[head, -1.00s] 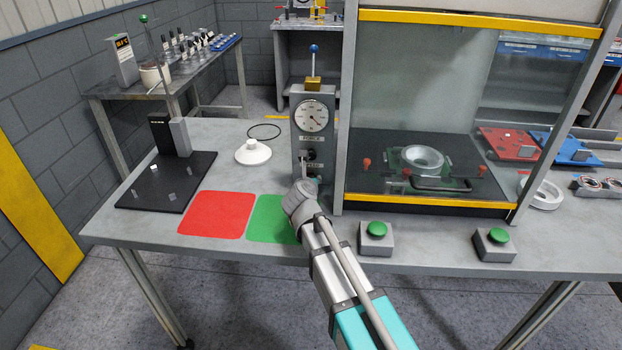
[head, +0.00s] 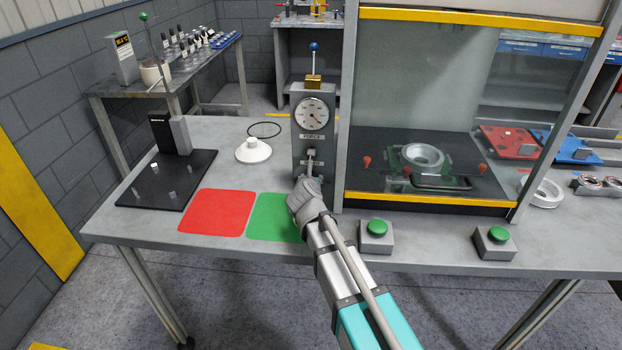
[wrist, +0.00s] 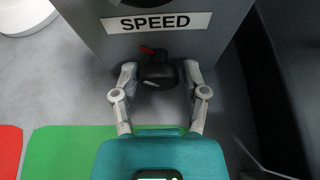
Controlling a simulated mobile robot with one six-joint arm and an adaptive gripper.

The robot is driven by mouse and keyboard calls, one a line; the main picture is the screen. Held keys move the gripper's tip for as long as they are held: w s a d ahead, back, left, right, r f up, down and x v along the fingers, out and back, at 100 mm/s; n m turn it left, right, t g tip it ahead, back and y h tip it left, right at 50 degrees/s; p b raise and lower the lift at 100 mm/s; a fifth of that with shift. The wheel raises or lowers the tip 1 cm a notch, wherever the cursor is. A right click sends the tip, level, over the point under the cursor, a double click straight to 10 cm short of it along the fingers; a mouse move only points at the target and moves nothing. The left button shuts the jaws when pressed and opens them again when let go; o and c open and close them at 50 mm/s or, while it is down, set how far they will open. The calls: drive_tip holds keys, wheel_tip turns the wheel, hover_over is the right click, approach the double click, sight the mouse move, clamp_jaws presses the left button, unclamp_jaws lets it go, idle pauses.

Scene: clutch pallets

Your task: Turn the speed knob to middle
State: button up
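The speed knob (wrist: 158,76) is black with a red pointer and sits below the SPEED label (wrist: 157,22) in the wrist view. The pointer is at the knob's upper left. My gripper (wrist: 160,70) is open, with one finger on each side of the knob. Narrow gaps seem to show between fingers and knob, and I cannot tell whether either touches.
A round dial (head: 312,114) is above on the column. A glass-fronted press (head: 430,205) stands close on the right. Green buttons (head: 377,228) are at the front edge. A red mat (head: 217,212) and a green mat (head: 273,217) lie left, with a white funnel-like part (head: 253,151) behind.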

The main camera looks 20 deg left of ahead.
drive_tip(key=shift+n, duration=0.3)
